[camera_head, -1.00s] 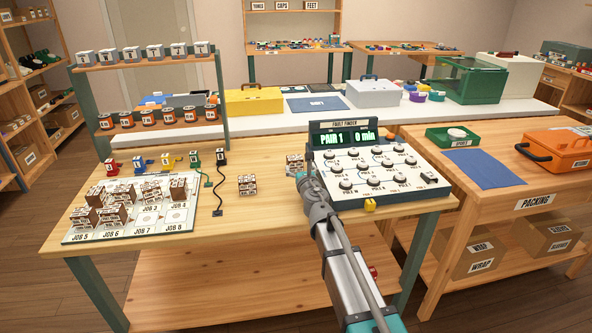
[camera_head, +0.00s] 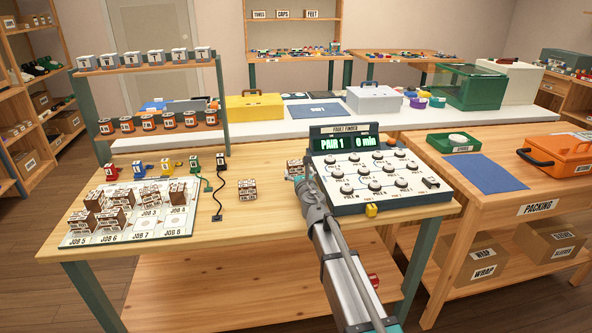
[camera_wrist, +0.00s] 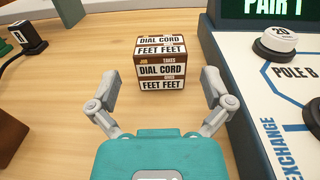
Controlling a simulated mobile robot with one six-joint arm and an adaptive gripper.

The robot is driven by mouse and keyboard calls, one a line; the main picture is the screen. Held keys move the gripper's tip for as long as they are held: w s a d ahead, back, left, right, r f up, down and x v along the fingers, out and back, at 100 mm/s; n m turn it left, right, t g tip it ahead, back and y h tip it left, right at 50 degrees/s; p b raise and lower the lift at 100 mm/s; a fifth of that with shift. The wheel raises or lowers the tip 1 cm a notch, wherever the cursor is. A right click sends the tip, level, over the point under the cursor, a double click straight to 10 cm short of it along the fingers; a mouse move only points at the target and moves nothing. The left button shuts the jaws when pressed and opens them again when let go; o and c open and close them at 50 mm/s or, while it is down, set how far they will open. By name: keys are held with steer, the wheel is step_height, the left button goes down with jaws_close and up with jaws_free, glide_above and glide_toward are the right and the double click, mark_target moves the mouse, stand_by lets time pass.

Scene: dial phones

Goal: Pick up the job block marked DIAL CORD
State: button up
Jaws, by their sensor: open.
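The job block marked DIAL CORD (camera_wrist: 160,63) is a brown and white cube with stacked labels, also reading FEET FEET. It stands on the wooden bench just ahead of my gripper (camera_wrist: 161,88). My gripper is open and empty, one finger to the left and one to the right of the block's near face, with gaps visible on both sides. In the head view a block beside the fault finder (camera_head: 295,168) appears to be this one, partly hidden by my gripper (camera_head: 300,181); its label is too small to read there.
The fault finder panel (camera_head: 376,180) stands close on the right, near my right finger. Another block (camera_head: 247,189) stands to the left. A job board (camera_head: 130,228) with several blocks lies farther left.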

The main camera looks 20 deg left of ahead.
mark_target(297, 167)
steer(key=shift+x, duration=2.25)
steer(key=c, duration=1)
